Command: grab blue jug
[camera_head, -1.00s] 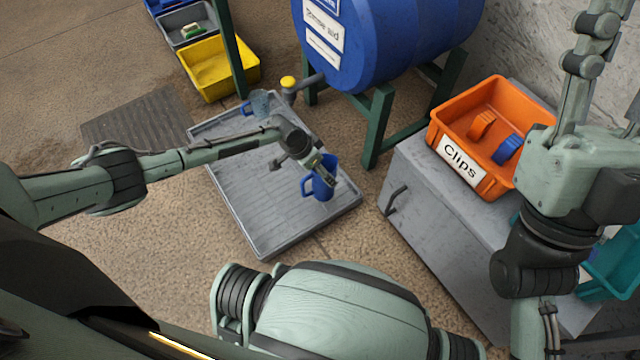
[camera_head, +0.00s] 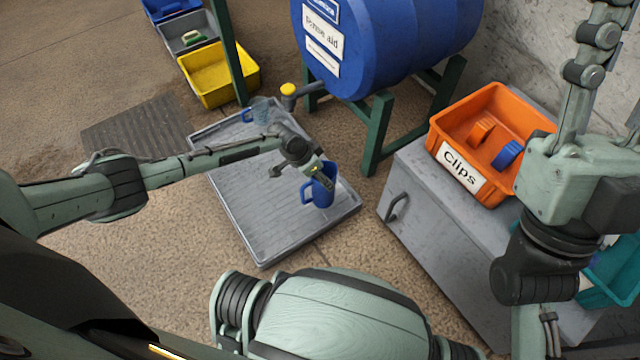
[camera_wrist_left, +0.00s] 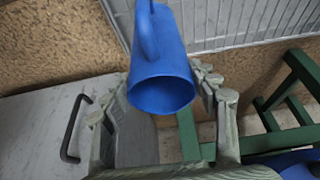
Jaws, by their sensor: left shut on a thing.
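The blue jug (camera_head: 324,188) is at the right part of the grey ribbed tray (camera_head: 262,222) in the head view, its handle to the left. My left gripper (camera_head: 320,172) is shut on the blue jug near its top. In the left wrist view the jug (camera_wrist_left: 158,60) is between the two fingers of the left gripper (camera_wrist_left: 165,100), its round opening facing the camera. I cannot tell whether its base touches the tray. My right gripper (camera_head: 600,80) is at the right edge, far from the jug, its fingertips cut off by the frame.
A clear jug with a blue handle (camera_head: 260,110) is at the tray's back, near the yellow-topped tap (camera_head: 288,91) of a blue barrel (camera_head: 390,40) on a green stand (camera_head: 377,130). An orange Clips bin (camera_head: 465,130) sits on a grey cabinet (camera_head: 425,225). Open floor (camera_head: 140,260) lies left.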

